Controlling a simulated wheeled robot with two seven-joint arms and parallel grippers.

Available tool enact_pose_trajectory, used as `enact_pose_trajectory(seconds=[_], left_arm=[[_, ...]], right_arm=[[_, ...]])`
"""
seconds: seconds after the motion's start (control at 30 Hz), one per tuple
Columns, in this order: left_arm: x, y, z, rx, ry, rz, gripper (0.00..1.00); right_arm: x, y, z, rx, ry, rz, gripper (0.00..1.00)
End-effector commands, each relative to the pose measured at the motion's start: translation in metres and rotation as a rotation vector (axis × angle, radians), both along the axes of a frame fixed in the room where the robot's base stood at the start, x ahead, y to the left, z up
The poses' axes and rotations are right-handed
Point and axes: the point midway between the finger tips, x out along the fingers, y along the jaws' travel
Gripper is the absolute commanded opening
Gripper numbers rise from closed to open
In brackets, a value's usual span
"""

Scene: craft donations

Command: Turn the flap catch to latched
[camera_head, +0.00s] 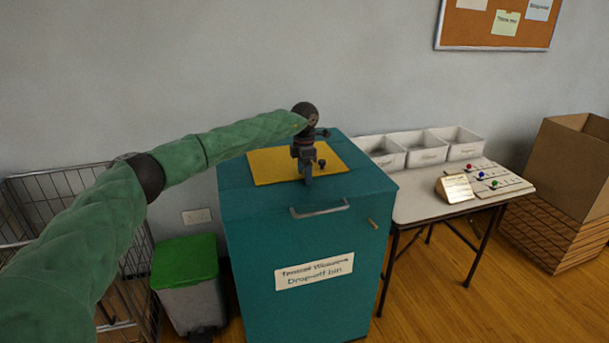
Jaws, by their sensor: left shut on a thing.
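The teal drop-off bin (335,242) stands in the middle of the view, with a yellow flap (270,166) lying flat on its top. My left arm reaches in from the left, and my left gripper (308,178) points down at the flap's front part. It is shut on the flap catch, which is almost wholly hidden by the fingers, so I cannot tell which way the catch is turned. A small dark knob (321,163) shows just right of the gripper. My right gripper is not in view.
The bin has a front handle (320,209) and a small brass-coloured peg (373,223). A table (415,208) with white trays (420,152) stands close on the right. A green-lidded pail (184,262) and a wire cart (60,185) are on the left. Cardboard boxes (568,165) stand far right.

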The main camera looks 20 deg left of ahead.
Motion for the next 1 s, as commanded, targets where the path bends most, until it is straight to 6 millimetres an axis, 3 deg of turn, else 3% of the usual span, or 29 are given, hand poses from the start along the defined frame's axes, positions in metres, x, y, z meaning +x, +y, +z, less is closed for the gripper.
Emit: enact_pose_trajectory(seconds=[0.53, 0.57, 0.67, 1.0], left_arm=[[0.0007, 0.0013, 0.0014, 0.001, -0.002, -0.026, 0.39], [0.0007, 0.0013, 0.0014, 0.001, -0.002, -0.026, 0.64], [0.0006, 0.0011, 0.0013, 0.001, -0.001, -0.026, 0.83], [0.0005, 0.0005, 0.0029, 0.0, -0.001, -0.027, 0.84]], right_arm=[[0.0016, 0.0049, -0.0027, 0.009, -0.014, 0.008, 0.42], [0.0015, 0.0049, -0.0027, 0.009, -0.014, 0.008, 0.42], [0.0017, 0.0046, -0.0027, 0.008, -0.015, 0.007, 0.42], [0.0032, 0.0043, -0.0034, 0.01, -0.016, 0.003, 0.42]])
